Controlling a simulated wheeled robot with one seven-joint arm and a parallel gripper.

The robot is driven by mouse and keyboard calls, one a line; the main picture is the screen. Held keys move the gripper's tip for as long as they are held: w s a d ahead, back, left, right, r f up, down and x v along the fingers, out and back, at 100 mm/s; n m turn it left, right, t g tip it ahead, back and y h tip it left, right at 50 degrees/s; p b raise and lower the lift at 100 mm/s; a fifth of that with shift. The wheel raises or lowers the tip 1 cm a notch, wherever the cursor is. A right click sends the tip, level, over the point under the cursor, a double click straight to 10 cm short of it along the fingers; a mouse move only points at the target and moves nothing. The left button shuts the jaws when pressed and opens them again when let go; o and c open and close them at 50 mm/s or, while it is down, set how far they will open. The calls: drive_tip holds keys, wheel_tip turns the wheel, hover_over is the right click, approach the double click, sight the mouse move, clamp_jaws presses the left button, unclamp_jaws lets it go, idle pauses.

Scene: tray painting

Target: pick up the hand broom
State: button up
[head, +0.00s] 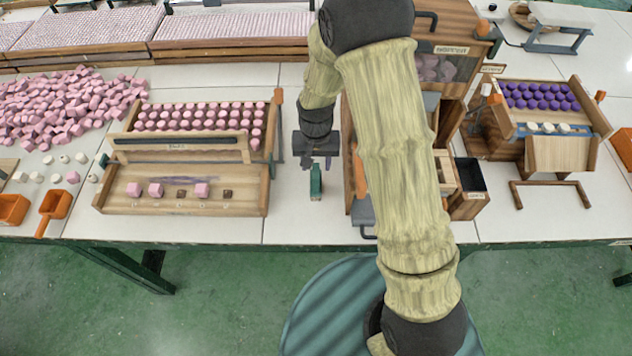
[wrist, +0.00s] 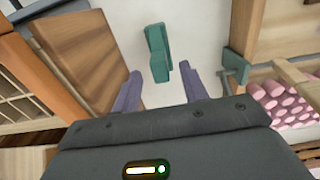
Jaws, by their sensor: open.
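A small green object, which looks like the hand broom (head: 316,182), lies on the white table between the left wooden tray and the middle wooden box. In the wrist view the broom (wrist: 157,52) shows beyond and between my fingers, with white table around it. My gripper (head: 318,162) is above the table just behind the broom in the head view. The fingers of my gripper (wrist: 161,88) are apart in the wrist view, with nothing held. The height of the fingers over the broom is hard to tell.
The wooden tray (head: 240,208) with pink blocks stands to the left. The wooden box (head: 354,170) stands close on the right, partly behind my arm. An orange scoop (head: 54,207) and loose pink blocks (head: 60,105) lie at the far left. Bare table lies around the broom.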

sight(316, 179)
wheel_tip(316, 179, down, 4)
drive_tip(key=shift+f+p, duration=0.1)
drive_tip(key=shift+p, duration=0.2)
idle(0.3)
clamp_jaws()
